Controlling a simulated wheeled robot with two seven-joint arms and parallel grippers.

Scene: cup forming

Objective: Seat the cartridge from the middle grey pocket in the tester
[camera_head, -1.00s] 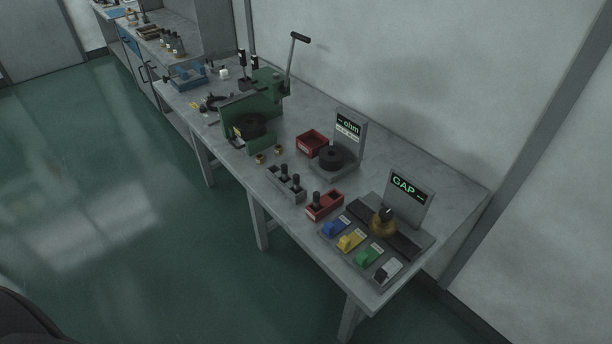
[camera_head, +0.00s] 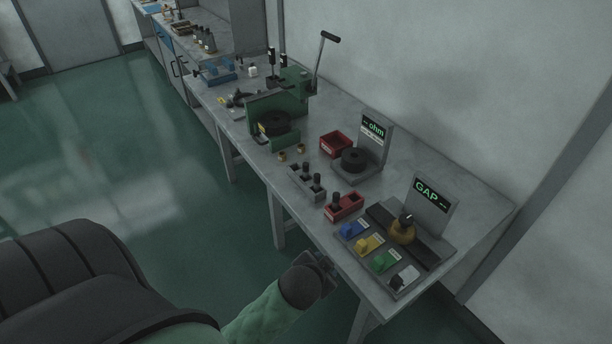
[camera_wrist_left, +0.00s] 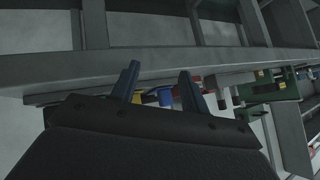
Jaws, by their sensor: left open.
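In the head view, the grey rack (camera_head: 297,183) stands near the bench's front edge. A dark upright cartridge (camera_head: 306,171) is in its middle pocket, and another (camera_head: 317,182) is in the pocket nearer me. The far pocket looks empty. The tester (camera_head: 375,138), with a lit "ohm" display and a round black socket (camera_head: 353,159), stands behind the rack. My left gripper (camera_head: 325,262) is in front of the bench edge, nearer me than the rack. In the left wrist view its two fingers (camera_wrist_left: 158,88) are apart with nothing held. My right gripper is not seen.
A red rack (camera_head: 346,208) with one dark cartridge is beside the grey rack. A red bin (camera_head: 335,143) stands left of the tester. The GAP station (camera_head: 431,194) with coloured blocks is at the near end. A green press (camera_head: 292,82) is farther along.

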